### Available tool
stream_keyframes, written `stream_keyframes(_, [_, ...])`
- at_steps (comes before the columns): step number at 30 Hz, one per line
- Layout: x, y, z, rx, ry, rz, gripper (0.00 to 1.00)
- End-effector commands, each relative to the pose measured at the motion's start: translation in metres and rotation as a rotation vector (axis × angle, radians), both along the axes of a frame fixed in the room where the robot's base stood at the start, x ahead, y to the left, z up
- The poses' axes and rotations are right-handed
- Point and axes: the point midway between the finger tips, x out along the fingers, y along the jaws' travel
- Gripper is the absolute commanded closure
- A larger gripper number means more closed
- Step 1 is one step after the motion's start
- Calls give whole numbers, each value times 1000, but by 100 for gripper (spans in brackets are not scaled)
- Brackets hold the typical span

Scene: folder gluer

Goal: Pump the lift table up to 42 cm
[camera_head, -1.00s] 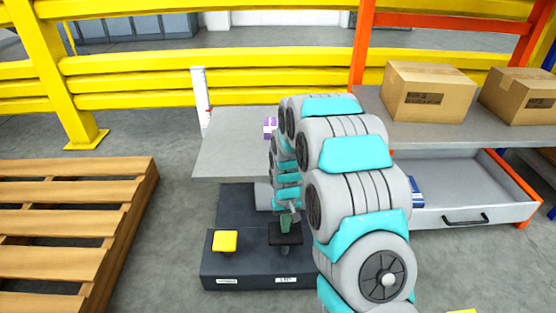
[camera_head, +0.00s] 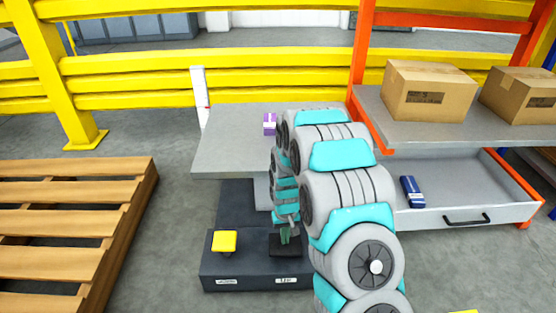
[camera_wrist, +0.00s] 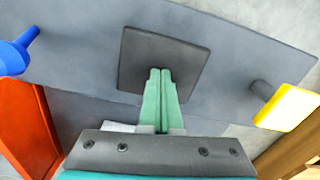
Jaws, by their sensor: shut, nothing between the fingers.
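The lift table has a grey platform (camera_head: 235,140) raised above a dark base (camera_head: 235,205). A purple-and-white box (camera_head: 269,124) sits on the platform. A white post (camera_head: 199,95) with a small red mark stands at its left; any scale is too small to read. On the base are a yellow pedal (camera_head: 224,241) and a black pedal (camera_head: 272,245). My gripper (camera_head: 285,240) is shut and empty, its tips down at the black pedal. In the wrist view, the green fingertips (camera_wrist: 160,72) lie over the black pedal (camera_wrist: 188,58) and appear to touch it.
A wooden pallet (camera_head: 70,225) lies at left. At right, an orange-framed shelf (camera_head: 440,130) holds cardboard boxes (camera_head: 428,90), above an open drawer (camera_head: 470,195) with a blue item (camera_head: 412,191). A yellow railing (camera_head: 140,85) runs behind. Bare floor separates pallet and base.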

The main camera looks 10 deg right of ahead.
Motion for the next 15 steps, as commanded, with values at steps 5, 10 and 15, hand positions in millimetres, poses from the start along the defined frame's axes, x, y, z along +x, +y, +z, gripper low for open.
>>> stream_keyframes(5, [-2, 0, -12, 0, 7, 0, 100])
stream_keyframes(10, [-2, 0, -5, 0, 5, 0, 100])
stream_keyframes(15, [-1, 0, 15, 0, 2, 0, 100])
